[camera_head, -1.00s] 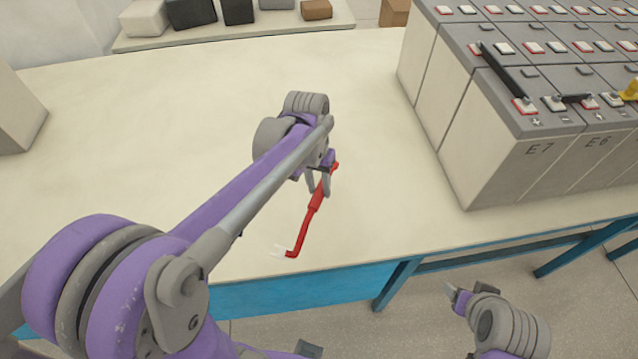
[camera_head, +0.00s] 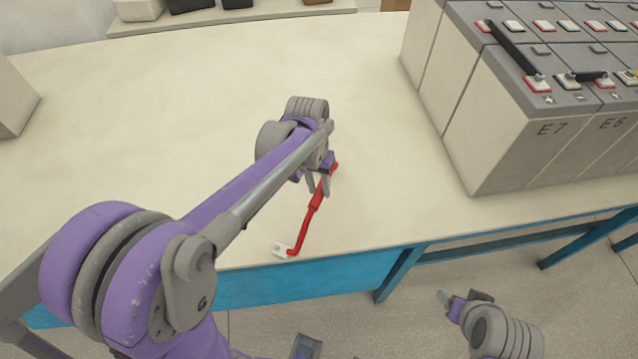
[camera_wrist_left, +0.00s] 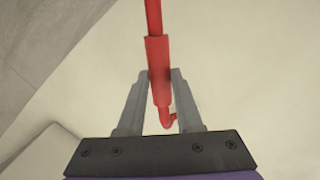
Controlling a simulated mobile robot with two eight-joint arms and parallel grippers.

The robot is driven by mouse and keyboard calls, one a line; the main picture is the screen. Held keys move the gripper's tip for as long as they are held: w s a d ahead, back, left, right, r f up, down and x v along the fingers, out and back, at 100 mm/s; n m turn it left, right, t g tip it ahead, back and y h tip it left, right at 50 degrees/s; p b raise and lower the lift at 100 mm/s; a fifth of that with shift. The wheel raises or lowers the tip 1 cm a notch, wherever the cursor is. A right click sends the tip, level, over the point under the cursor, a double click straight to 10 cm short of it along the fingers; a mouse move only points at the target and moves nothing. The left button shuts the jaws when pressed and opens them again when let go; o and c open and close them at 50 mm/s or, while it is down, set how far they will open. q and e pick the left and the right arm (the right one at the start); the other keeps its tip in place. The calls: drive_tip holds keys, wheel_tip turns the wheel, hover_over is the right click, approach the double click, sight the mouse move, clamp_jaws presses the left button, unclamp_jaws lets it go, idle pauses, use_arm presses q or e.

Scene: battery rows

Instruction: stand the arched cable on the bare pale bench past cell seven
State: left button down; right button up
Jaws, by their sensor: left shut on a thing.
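The red arched cable (camera_head: 316,203) has a thicker sleeve in its middle and a pale lug at its near end. My left gripper (camera_head: 319,190) is shut on this sleeve, above the pale bench (camera_head: 180,130). The wrist view shows the cable (camera_wrist_left: 158,60) between both fingers of the left gripper (camera_wrist_left: 161,76). The pale lug hangs near the bench's front edge; I cannot tell whether it touches. Cell seven (camera_head: 500,140), marked E7, stands to the right of the cable. My right gripper (camera_head: 446,299) is low at the right, beyond the bench edge; its fingers are too small to read.
Cell E6 (camera_head: 607,145) and more grey-topped cells stand in rows at right, with a black link (camera_head: 513,48) on top. A pale box (camera_head: 12,100) is at the left edge. A shelf (camera_head: 230,17) with blocks is at the back. The bench between is bare.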

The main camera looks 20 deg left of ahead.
use_arm(q)
drive_tip(key=shift+f+b, duration=0.4)
drive_tip(key=shift+f, duration=0.25)
use_arm(e)
drive_tip(key=shift+s+f, duration=0.15)
drive_tip(key=shift+f, duration=0.4)
use_arm(q)
drive_tip(key=c, duration=0.5)
unclamp_jaws()
drive_tip(key=shift+o, duration=0.3)
drive_tip(key=o, duration=0.4)
drive_tip(key=shift+o, duration=0.2)
drive_tip(key=shift+w+a+r+p, duration=0.15)
drive_tip(key=shift+r+p, duration=0.65)
drive_tip(key=shift+r, duration=0.65)
drive_tip(key=shift+a+r+p, duration=0.15)
drive_tip(key=shift+r+p, duration=0.6)
drive_tip(key=shift+r, duration=0.7)
drive_tip(key=shift+a+r+p, duration=0.15)
drive_tip(key=shift+r+p, duration=0.45)
drive_tip(key=shift+r, duration=0.7)
drive_tip(key=shift+a+r+p, duration=0.15)
drive_tip(key=shift+r+p, duration=0.45)
drive_tip(key=shift+r, duration=0.7)
use_arm(e)
drive_tip(key=w+r, duration=0.3)
drive_tip(key=r, duration=0.4)
drive_tip(key=shift+w+r+t, duration=0.15)
drive_tip(key=shift+r+t, duration=0.15)
drive_tip(key=shift+r, duration=0.1)
